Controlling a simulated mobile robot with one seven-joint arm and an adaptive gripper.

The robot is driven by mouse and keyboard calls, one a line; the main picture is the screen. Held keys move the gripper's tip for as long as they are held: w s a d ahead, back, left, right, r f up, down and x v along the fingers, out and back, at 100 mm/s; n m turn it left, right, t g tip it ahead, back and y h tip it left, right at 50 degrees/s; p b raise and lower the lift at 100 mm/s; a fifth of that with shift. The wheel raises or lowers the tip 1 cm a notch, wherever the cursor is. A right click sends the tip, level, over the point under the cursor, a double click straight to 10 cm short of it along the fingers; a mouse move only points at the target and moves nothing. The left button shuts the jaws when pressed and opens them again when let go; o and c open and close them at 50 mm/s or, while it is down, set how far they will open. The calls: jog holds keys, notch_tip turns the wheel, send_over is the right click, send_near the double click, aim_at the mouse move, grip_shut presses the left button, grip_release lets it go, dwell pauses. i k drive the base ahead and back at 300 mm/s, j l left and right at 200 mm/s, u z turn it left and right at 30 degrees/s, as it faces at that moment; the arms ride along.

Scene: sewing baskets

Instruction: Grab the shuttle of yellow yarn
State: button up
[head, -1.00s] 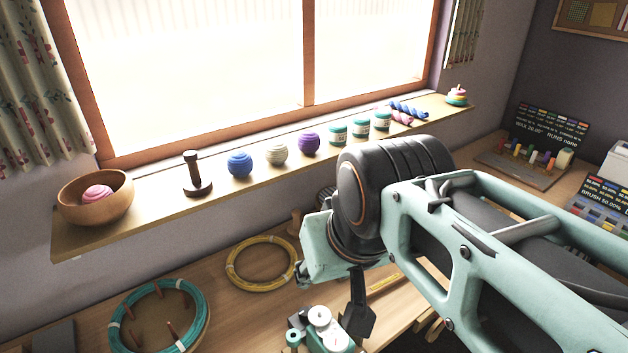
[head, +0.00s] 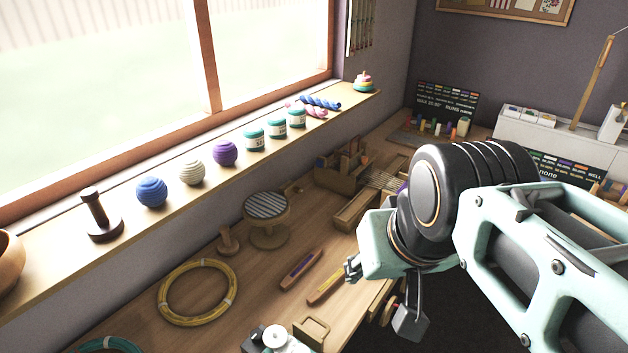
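The shuttle with yellow yarn (head: 327,286) lies on the wooden workbench, slanting, in the lower middle of the head view. A similar shuttle with purple yarn (head: 301,269) lies just to its left, nearly parallel. My gripper (head: 353,269) shows only in small part beyond the pale green wrist housing, to the upper right of the yellow shuttle in the picture. It appears apart from the shuttle. My arm hides most of the gripper, so its opening cannot be seen.
A yellow hoop (head: 162,308), a round striped stool-like stand (head: 266,213) and a wooden peg (head: 229,241) are on the bench. A white spool device (head: 275,338) stands near its front. Yarn balls and jars line the sill. Bench around the shuttles is clear.

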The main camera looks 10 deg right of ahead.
aim_at(331, 283)
jog(key=l+u, duration=0.1)
jog(key=i+l+u, duration=0.25)
jog(key=l+u, duration=0.2)
jog(key=l, duration=0.25)
jog(key=k, duration=0.35)
jog(key=i+l+z, duration=0.1)
jog(key=i+l, duration=0.3)
jog(key=i, duration=0.2)
jog(key=k+l+z, duration=0.15)
jog(key=k+l, duration=0.15)
jog(key=k+l+z, duration=0.15)
jog(key=k+l, duration=0.15)
jog(key=l, duration=0.15)
jog(key=i+j+u, duration=0.2)
jog(key=i+j, duration=0.3)
jog(key=i, duration=0.1)
